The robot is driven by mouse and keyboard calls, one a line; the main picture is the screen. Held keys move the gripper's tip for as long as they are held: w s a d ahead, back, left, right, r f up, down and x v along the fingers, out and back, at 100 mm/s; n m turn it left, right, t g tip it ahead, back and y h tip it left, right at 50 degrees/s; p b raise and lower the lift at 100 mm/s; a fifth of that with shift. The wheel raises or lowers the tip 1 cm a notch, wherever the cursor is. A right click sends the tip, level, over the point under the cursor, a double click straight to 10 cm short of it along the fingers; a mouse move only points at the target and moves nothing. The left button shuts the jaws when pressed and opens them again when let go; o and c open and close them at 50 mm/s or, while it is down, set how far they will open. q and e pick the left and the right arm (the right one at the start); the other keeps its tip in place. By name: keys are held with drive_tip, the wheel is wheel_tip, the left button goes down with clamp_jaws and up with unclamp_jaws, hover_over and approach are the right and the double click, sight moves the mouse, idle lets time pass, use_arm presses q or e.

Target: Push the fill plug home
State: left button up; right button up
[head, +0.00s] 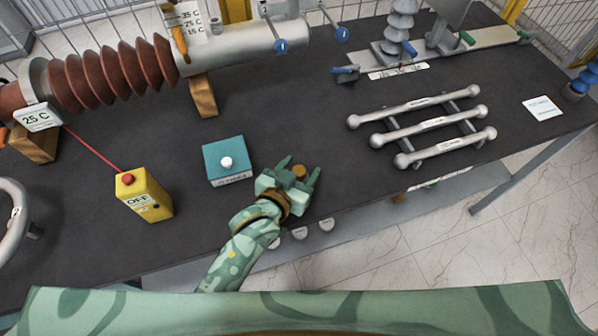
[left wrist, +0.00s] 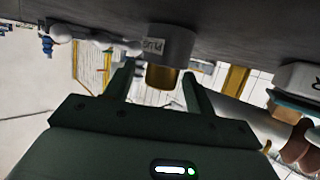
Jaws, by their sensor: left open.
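The fill plug shows in the left wrist view as a brass cylinder (left wrist: 162,77) at a grey round piece (left wrist: 172,42) labelled PLUG. In the head view, an orange-brown round top (head: 299,171) shows between the fingers of my left gripper (head: 300,168). My left gripper also shows in the left wrist view (left wrist: 160,74), its fingers apart on either side of the brass part. A gap shows by the right finger; contact on the left cannot be told. How deep the plug sits is not clear. My right gripper is not in view.
A teal box with a white knob (head: 227,162) stands left of my left gripper. A yellow OFF box (head: 144,195) is farther left. A rack of silver bars (head: 425,123) lies to the right. The ribbed brown bushing (head: 118,75) lies behind. The dark table (head: 290,110) is clear between.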

use_arm(q)
drive_tip(key=c, duration=1.1)
drive_tip(key=shift+r, duration=0.1)
drive_tip(key=shift+c, duration=0.2)
